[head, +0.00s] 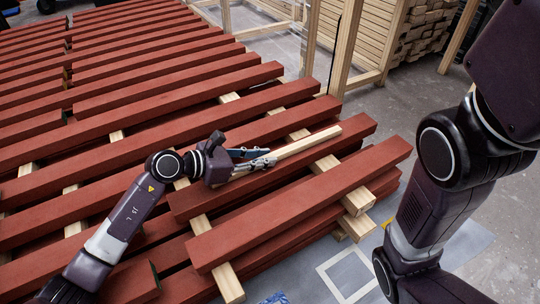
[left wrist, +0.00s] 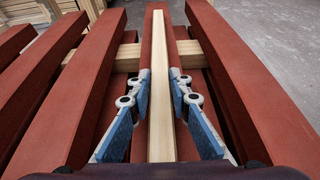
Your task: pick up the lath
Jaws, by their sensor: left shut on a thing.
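The lath (head: 308,142) is a thin, pale, unpainted strip of wood. In the head view it runs up to the right from my left gripper (head: 262,162), along the line of the red battens. My left gripper is shut on it, with one finger on each side. In the left wrist view the lath (left wrist: 160,120) runs lengthwise between the fingers (left wrist: 160,78) and on past their tips, over a red batten. I cannot tell whether it touches the batten below. My right gripper is out of view; only my right arm shows.
Red painted battens (head: 300,215) lie in stacked rows on pale cross pieces (head: 228,283), with gaps between. Timber frames (head: 345,45) and a wood stack (head: 425,30) stand behind. Grey floor (head: 400,110) is open at the right, with a white square marking (head: 348,275) in front.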

